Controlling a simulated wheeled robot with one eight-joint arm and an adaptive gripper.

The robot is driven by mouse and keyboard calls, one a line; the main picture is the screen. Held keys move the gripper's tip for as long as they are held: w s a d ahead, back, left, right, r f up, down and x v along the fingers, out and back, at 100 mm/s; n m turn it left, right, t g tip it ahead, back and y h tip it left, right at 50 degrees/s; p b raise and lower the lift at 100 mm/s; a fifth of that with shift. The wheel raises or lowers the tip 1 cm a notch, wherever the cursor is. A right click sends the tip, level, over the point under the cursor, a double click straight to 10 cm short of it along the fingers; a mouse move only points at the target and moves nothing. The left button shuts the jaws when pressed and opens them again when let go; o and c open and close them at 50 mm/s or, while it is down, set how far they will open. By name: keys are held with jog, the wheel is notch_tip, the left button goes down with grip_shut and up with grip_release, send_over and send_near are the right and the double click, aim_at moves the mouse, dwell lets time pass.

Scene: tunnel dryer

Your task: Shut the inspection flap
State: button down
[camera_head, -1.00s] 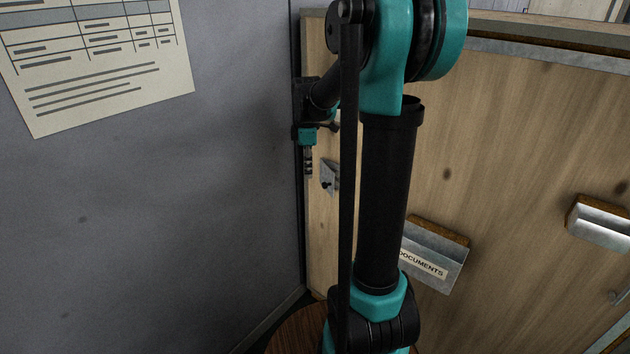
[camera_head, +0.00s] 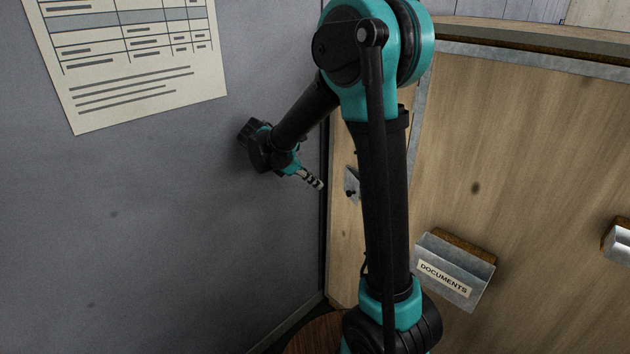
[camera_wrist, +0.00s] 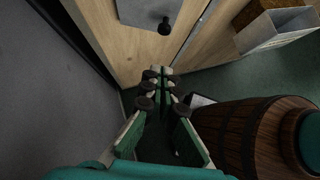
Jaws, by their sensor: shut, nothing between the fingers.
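A small grey metal plate with a black knob (camera_head: 352,184) is on the narrow wooden panel, partly hidden behind my arm. It looks like the inspection flap, but I cannot tell how far open it stands. In the wrist view the plate (camera_wrist: 140,12) is at the top edge, cut off, with its black knob (camera_wrist: 164,26) standing out. My gripper (camera_head: 320,185) is left of the plate, in front of the grey wall, pointing right and down. In the wrist view my gripper (camera_wrist: 157,74) has its fingertips together, empty, below the knob and apart from it.
The grey wall (camera_head: 150,220) with a paper chart (camera_head: 140,60) runs close along the left. A metal holder marked DOCUMENTS (camera_head: 450,280) hangs on the wooden front, right of my arm. A wooden barrel (camera_wrist: 245,130) stands at lower right in the wrist view.

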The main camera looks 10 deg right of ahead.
jog(key=w+d+f, duration=0.1)
jog(key=d+f, duration=0.4)
jog(key=d, duration=0.3)
jog(key=shift+w, duration=0.2)
jog(key=shift+d, duration=0.15)
jog(key=d+n+t, duration=0.2)
jog(key=d, duration=0.1)
jog(key=s+d+n+t+y, duration=0.1)
jog(key=d+n, duration=0.1)
jog(key=shift+d, duration=0.15)
